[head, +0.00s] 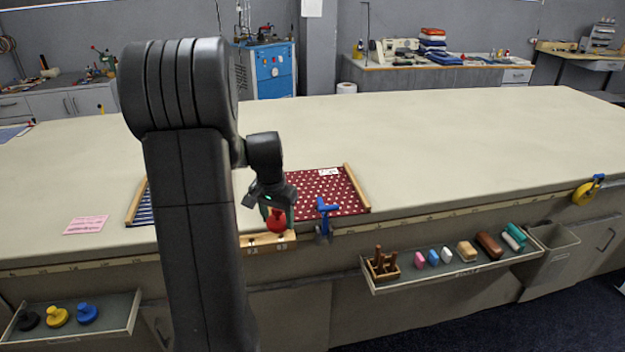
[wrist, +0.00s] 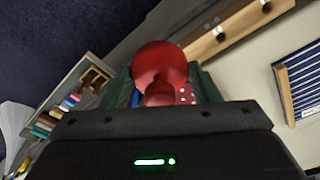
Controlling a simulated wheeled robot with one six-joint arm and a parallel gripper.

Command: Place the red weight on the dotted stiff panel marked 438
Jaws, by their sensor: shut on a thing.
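The red weight (head: 277,223) is in my gripper (head: 275,211), at the table's front edge just above a wooden block. It fills the middle of the wrist view (wrist: 160,68), between the green jaws of my gripper (wrist: 160,92), which are shut on it. The dotted panel (head: 325,190) is dark red with white dots and wooden end strips, and lies flat on the table to the right of and behind my gripper. Its white label is too small to read. My arm hides its left part. A bit of dotted red shows beside the weight in the wrist view (wrist: 186,94).
A blue clamp (head: 325,212) stands at the table edge by the dotted panel. A blue striped panel (head: 145,211) and a pink paper (head: 86,225) lie left. The holed wooden block (head: 268,241) is on the front edge. Trays hang left (head: 130,318) and right (head: 410,287). The table behind is clear.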

